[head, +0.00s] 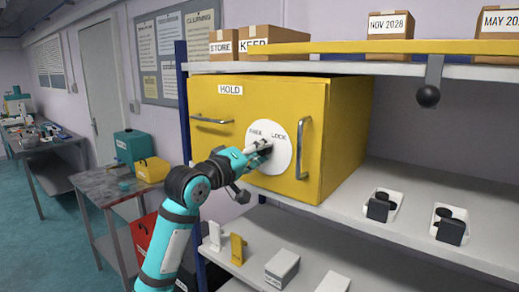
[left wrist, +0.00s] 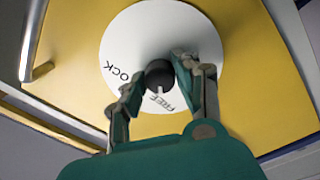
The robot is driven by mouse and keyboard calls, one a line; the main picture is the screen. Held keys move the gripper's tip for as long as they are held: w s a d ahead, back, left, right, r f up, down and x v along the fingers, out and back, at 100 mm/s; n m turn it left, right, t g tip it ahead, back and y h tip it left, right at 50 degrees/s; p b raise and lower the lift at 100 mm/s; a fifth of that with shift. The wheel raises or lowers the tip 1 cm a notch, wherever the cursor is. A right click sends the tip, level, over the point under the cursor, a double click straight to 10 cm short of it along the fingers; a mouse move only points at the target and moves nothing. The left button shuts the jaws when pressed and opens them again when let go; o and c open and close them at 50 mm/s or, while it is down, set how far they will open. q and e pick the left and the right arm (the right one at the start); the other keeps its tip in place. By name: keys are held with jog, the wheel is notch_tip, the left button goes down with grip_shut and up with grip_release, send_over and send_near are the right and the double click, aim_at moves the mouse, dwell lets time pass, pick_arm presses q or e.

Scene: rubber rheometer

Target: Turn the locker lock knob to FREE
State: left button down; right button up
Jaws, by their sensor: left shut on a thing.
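A yellow locker (head: 345,130) stands on the shelf, with a round white dial plate (head: 284,165) on its front. FREE is printed at the dial's upper left and LOCK at its upper right. A dark lock knob (left wrist: 159,73) sits at the middle of the dial. My left gripper (head: 265,146) is at the dial; in the left wrist view its fingers (left wrist: 157,78) lie on either side of the knob, shut on it. A small light mark at the knob's edge seems to face FREE, but is hard to read. My right gripper is not in view.
Metal handles (head: 302,148) flank the dial on the locker's front. Boxes (head: 390,25) stand on the shelf above, and a dark ball on an arm (head: 428,96) hangs at the right. Small white and black items (head: 450,225) stand on the shelf right of the locker.

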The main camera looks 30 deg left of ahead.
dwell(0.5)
pick_arm(q)
jog(key=c, duration=1)
grip_release()
jog(key=shift+o, duration=0.2)
jog(key=s+a, duration=0.1)
jog(key=s, duration=1.1)
jog(key=shift+f, duration=0.3)
